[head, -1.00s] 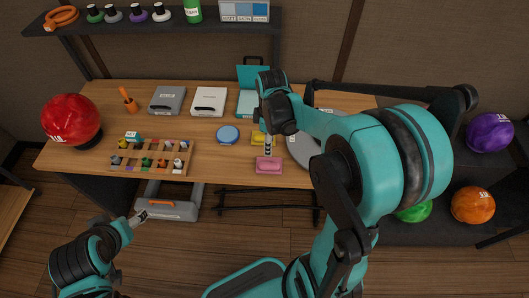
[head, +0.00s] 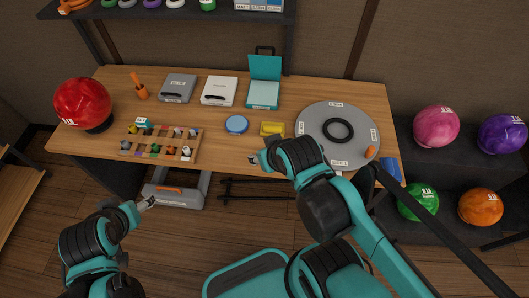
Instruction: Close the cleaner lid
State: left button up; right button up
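A teal case (head: 263,94) stands at the back middle of the table with its teal lid (head: 265,67) raised upright; its label is too small to read. A grey case (head: 178,88) and a white case (head: 219,91) to its left have their lids down. My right gripper (head: 254,158) is low near the table's front edge, in front of the teal case and well apart from it. My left gripper (head: 148,203) is off the table, in front of its left part. The finger gaps are too small to judge on both.
A yellow block (head: 272,129) and a blue disc (head: 237,124) lie in front of the teal case. A round grey plate (head: 312,119) with a black ring fills the right side. A red ball (head: 82,104) and a rack of small bottles (head: 160,145) are at left. A shelf (head: 170,16) hangs behind.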

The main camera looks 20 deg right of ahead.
aim_at(260, 67)
jog(key=l+u, duration=0.3)
jog(key=l, duration=0.45)
jog(key=l+u, duration=0.25)
jog(key=l, duration=0.5)
